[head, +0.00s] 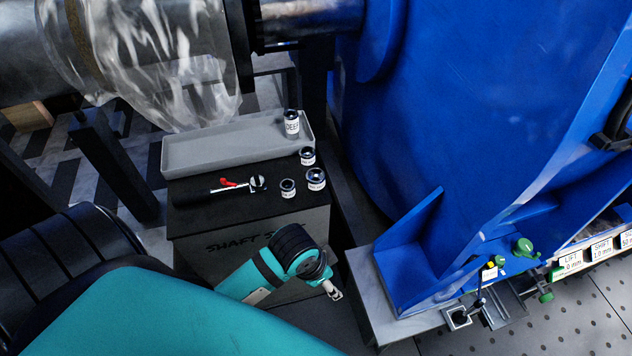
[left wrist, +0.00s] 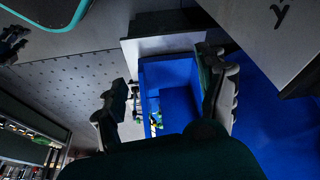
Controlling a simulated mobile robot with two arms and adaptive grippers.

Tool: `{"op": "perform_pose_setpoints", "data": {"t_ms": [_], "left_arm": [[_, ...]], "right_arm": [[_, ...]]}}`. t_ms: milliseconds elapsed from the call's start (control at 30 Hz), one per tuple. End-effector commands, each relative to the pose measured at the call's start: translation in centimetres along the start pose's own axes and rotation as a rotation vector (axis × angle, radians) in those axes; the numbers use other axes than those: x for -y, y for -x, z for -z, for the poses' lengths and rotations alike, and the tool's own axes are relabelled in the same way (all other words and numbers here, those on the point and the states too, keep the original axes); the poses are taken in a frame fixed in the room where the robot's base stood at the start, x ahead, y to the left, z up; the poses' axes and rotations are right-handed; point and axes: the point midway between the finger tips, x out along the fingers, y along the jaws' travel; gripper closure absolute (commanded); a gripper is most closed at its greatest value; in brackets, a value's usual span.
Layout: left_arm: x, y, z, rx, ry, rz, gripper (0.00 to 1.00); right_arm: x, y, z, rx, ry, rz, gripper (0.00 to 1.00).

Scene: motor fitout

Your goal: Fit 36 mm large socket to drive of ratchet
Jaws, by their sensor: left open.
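The ratchet (head: 236,188) lies on the black top of the grey cabinet, with its black handle to the left, a red lever and its head (head: 258,184) to the right. Beside the head stand three short sockets: a back one (head: 307,157), a right one (head: 316,179) and a front one (head: 288,188). A taller socket marked DEEP (head: 291,122) stands in the grey tray. The sizes are too small to read, so I cannot tell which is 36 mm. My left gripper (head: 333,290) is in front of the cabinet, apart from the tools. Its fingers are open and empty in the left wrist view (left wrist: 166,98).
The grey tray (head: 215,155) runs along the cabinet's back edge. The cabinet (head: 290,232) carries a SHAFT label, partly hidden by my arm. A large blue housing (head: 480,110) with a bracket (head: 415,255) rises on the right. A shiny wrapped shaft (head: 150,60) is above the tray.

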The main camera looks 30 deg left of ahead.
Motion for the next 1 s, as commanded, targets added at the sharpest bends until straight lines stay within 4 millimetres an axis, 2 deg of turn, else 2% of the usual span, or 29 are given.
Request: {"op": "perform_pose_setpoints", "data": {"t_ms": [33, 233, 367, 467, 567, 700, 800, 900, 1000], "left_arm": [[0.2, 0.9, 1.4, -0.008, -0.072, -0.009, 0.26], [1.0, 2.9, 5.5, 0.002, -0.357, -0.058, 0.26], [2.8, 3.8, 8.0, 0.036, -0.557, -0.078, 0.26], [5.6, 5.0, 9.9, 0.087, -0.722, -0.088, 0.26], [9.5, 6.8, 11.8, 0.152, -0.865, -0.099, 0.26], [15.5, 10.8, 13.9, 0.235, -0.999, -0.125, 0.26], [19.0, 14.0, 14.7, 0.267, -1.049, -0.148, 0.26], [21.4, 16.6, 15.2, 0.279, -1.076, -0.168, 0.26], [22.7, 18.1, 15.3, 0.281, -1.090, -0.183, 0.26]], "right_arm": [[0.0, -0.1, -0.1, 0.001, 0.000, 0.000, 0.60], [0.0, -0.1, -0.1, 0.001, 0.000, 0.000, 0.60], [0.0, -0.1, -0.1, 0.001, -0.001, 0.000, 0.60], [0.0, -0.1, -0.1, 0.001, -0.001, 0.000, 0.60], [0.0, -0.1, -0.1, 0.001, -0.001, 0.000, 0.60], [0.0, -0.1, -0.1, 0.001, -0.001, 0.000, 0.60], [0.1, -0.1, -0.1, 0.001, -0.001, 0.000, 0.60], [0.1, -0.1, -0.1, 0.001, -0.002, 0.001, 0.60], [0.1, -0.1, -0.1, 0.001, -0.002, 0.002, 0.60]]}}
